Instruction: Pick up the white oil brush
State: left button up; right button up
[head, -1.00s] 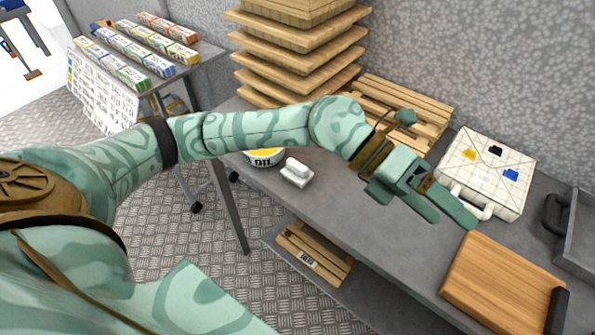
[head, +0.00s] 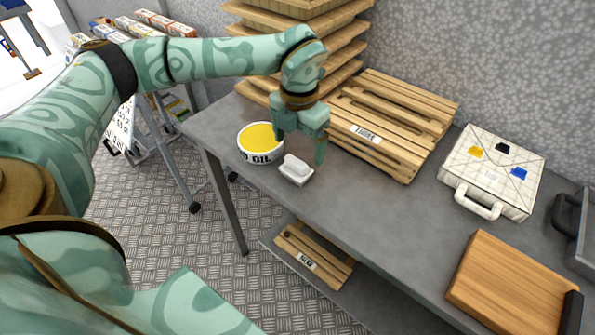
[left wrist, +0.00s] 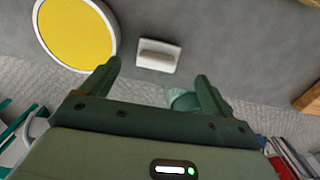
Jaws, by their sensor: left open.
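The white oil brush (head: 296,169) lies on the grey table near its front edge, just right of the oil tub. It also shows in the left wrist view (left wrist: 158,55), ahead of the fingers and between their lines. My left gripper (head: 299,150) is open and empty, pointing down above and slightly behind the brush, apart from it as far as I can tell. In the left wrist view its two fingers (left wrist: 157,82) are spread wide. The white oil tub (head: 261,153) with yellow contents stands left of the brush. My right gripper is not in view.
A slatted wooden pallet (head: 385,125) and stacked wooden boards (head: 345,50) stand behind the gripper. A white case (head: 492,172) and a wooden board (head: 512,282) lie to the right. The table (head: 385,225) between is clear.

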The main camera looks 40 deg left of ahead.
aim_at(296, 160)
pick_arm(q)
jog(key=f, duration=0.2)
jog(key=f+b, duration=0.1)
jog(key=f, duration=0.1)
jog(key=f+b, duration=0.1)
jog(key=f, duration=0.1)
jog(key=shift+s+a+f, duration=0.15)
jog(key=shift+s, duration=0.1)
jog(key=shift+c, duration=0.6)
jog(key=c, duration=0.9)
